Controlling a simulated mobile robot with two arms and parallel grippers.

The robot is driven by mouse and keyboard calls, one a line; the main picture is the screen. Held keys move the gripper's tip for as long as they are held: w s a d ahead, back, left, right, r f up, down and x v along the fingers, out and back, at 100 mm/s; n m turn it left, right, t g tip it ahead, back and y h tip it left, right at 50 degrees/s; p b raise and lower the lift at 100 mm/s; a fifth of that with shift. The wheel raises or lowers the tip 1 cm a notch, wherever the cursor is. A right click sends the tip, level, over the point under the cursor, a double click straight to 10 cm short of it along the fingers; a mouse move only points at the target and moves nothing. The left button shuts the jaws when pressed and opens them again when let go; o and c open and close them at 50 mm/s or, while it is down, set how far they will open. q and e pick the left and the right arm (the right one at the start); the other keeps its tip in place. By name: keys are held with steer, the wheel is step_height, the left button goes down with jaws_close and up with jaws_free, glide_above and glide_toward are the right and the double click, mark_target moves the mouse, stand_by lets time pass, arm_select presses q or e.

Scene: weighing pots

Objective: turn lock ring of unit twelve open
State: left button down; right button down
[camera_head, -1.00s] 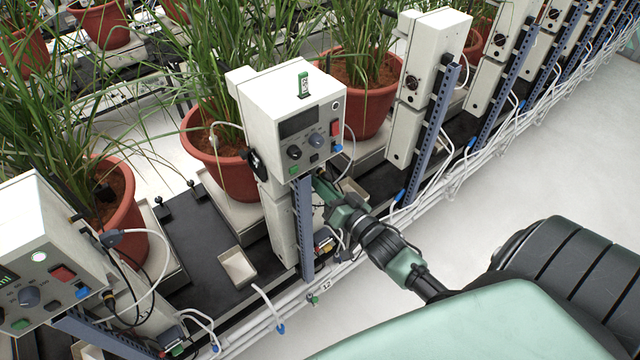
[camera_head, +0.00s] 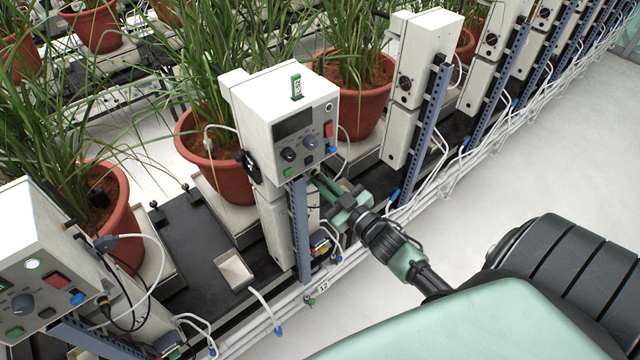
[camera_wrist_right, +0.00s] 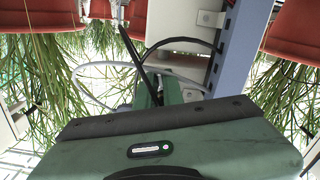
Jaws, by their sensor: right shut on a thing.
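Unit twelve (camera_head: 285,100) is a white box with knobs, a small display and a red switch, on a blue slotted post. A tag marked 12 (camera_head: 323,286) sits below it. My right gripper (camera_head: 322,182) reaches in from the right under the box, beside the post. In the right wrist view its fingers (camera_wrist_right: 152,85) are close together, with a black cable passing by their tips. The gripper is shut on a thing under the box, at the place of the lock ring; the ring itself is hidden. My left gripper is not in view.
Red pots with tall grass (camera_head: 215,165) stand behind the unit. A neighbouring unit (camera_head: 40,260) stands at the lower left, others run back to the right. White pipes and loose cables (camera_head: 262,298) run along the front. The pale floor at right (camera_head: 530,160) is clear.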

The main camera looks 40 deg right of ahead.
steer(key=shift+w+d+r+n, duration=0.1)
steer(key=shift+d+r+n, duration=0.1)
steer(key=shift+n, duration=0.7)
steer(key=shift+d+r+n, duration=0.2)
steer(key=shift+n, duration=0.7)
steer(key=c, duration=1.5)
jaws_free()
steer(key=shift+c, duration=0.2)
steer(key=shift+f, duration=0.1)
steer(key=s+b, duration=0.2)
steer(key=s, duration=0.5)
steer(key=shift+s+d, duration=0.25)
steer(key=shift+s, duration=0.15)
steer(key=shift+w, duration=0.1)
